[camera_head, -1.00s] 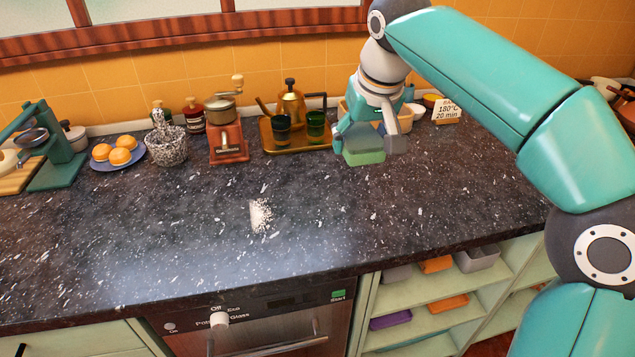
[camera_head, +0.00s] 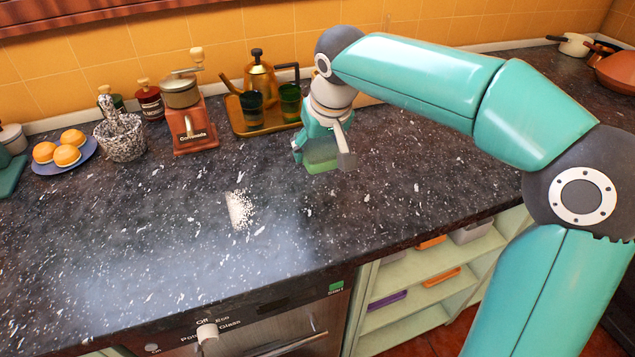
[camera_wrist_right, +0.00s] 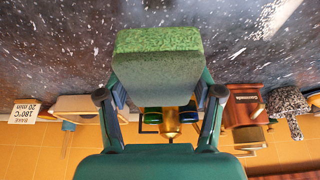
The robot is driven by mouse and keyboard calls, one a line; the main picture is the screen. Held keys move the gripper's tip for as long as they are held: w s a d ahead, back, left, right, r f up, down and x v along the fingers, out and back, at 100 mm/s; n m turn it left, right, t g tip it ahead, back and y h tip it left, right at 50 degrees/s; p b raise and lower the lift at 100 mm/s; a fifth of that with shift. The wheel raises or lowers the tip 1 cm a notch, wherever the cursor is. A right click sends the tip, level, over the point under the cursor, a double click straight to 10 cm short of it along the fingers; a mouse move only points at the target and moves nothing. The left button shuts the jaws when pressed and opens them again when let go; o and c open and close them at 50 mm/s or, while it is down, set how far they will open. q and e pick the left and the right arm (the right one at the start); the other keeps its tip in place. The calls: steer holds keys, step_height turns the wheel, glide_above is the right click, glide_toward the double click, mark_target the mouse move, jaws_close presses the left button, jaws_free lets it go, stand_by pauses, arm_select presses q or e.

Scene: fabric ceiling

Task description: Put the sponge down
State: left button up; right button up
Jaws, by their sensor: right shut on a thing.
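The green sponge (camera_head: 322,158) is in my right gripper (camera_head: 322,150), over the dark speckled countertop (camera_head: 400,190), to the right of the brass tray. In the head view the fingers partly hide it, and I cannot tell whether its underside touches the counter. In the right wrist view the sponge (camera_wrist_right: 158,58) sits between the two fingers (camera_wrist_right: 158,100), its green face outward. My left gripper is not in view.
A brass tray (camera_head: 240,126) with green cups and a kettle stands just left of the sponge. A grinder (camera_head: 190,125), a speckled mortar (camera_head: 120,140) and a plate of buns (camera_head: 85,163) stand farther left. White powder (camera_head: 240,210) lies on the counter; the front is otherwise clear.

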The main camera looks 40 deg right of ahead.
mark_target(325, 156)
steer(key=shift+f+b, duration=0.5)
steer(key=shift+f, duration=3.45)
steer(key=shift+f, duration=0.15)
steer(key=o, duration=1.2)
steer(key=shift+s+r, duration=0.1)
steer(key=shift+r, duration=0.3)
steer(key=p+v, duration=0.1)
steer(key=v, duration=1)
steer(key=shift+s+a+r, duration=0.1)
steer(key=shift+s+r, duration=0.15)
